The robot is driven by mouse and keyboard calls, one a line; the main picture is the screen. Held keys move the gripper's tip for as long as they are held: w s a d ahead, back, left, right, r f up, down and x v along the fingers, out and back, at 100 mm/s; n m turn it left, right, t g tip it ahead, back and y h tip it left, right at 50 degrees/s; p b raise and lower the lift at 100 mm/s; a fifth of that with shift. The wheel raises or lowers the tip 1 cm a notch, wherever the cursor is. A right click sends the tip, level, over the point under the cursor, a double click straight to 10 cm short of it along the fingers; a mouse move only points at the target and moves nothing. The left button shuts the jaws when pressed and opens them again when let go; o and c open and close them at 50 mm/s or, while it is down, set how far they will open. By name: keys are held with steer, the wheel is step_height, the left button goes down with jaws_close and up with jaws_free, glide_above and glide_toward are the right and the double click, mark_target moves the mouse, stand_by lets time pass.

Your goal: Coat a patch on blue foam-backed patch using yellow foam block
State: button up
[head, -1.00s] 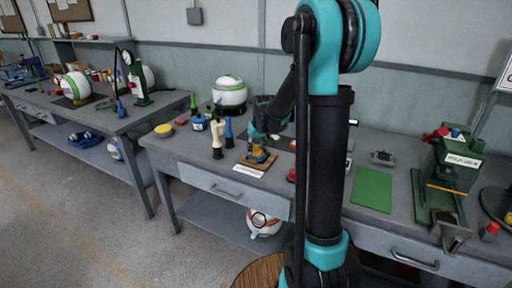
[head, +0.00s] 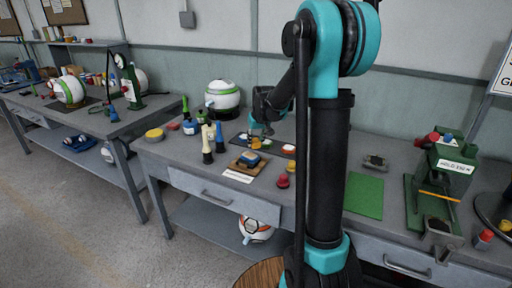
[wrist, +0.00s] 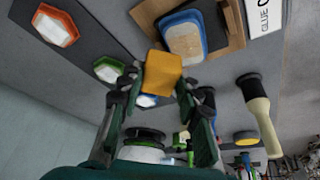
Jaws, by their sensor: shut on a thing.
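My gripper (wrist: 157,88) is shut on the yellow foam block (wrist: 162,72), which sits between its fingertips in the wrist view. In the head view my gripper (head: 262,128) hangs behind the wooden board, above the dark strip. The blue foam-backed patch (wrist: 183,36) lies on the wooden board (wrist: 146,13), apart from the block. Its top face is pale tan inside a blue rim; I cannot tell how much of it is coated. It also shows in the head view (head: 250,158).
A dark strip (wrist: 84,52) holds patches with orange (wrist: 55,25) and green (wrist: 108,69) rims. A green mat (head: 363,195) and a green press (head: 443,185) are right.

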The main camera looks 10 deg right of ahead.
mark_target(254, 139)
steer(key=shift+r, duration=2.4)
